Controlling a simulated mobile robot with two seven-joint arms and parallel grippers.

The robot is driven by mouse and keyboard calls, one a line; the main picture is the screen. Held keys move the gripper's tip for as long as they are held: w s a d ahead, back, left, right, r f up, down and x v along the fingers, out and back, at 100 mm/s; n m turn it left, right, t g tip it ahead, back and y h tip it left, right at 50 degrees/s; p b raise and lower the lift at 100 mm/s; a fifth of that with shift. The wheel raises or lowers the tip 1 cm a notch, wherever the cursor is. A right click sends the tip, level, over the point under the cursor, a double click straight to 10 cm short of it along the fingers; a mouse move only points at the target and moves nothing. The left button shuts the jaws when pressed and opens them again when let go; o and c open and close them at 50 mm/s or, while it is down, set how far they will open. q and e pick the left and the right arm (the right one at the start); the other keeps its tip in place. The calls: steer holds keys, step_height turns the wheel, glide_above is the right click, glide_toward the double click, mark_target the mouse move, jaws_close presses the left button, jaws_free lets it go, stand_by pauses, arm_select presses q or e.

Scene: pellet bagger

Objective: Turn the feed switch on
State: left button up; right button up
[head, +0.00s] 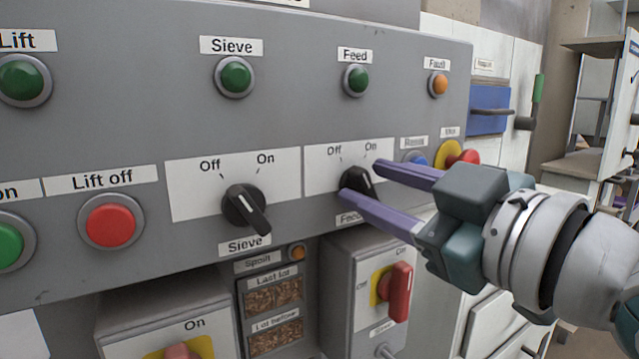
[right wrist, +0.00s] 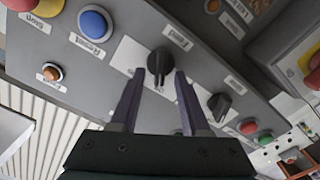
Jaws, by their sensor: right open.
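The black feed switch (head: 361,184) is a rotary knob on a white plate marked Off and On, with a Feed label below. My right gripper (head: 360,180) is open, with its two purple fingers on either side of the knob. In the right wrist view the knob (right wrist: 160,62) sits between the fingertips, its grip bar running down between them. I see a small gap beside it and cannot tell whether either finger touches. The fingers partly hide the knob in the head view, so its setting is not clear. My left gripper is not in view.
The similar sieve switch (head: 244,207) is left of the feed plate. The green feed lamp (head: 356,80) is above. A blue button (head: 415,158) and a red stop button (head: 465,158) lie close to the right. A red-handled switch (head: 399,291) juts out below.

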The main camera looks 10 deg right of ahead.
steer(key=shift+c, duration=0.2)
jaws_close()
stand_by(0.4)
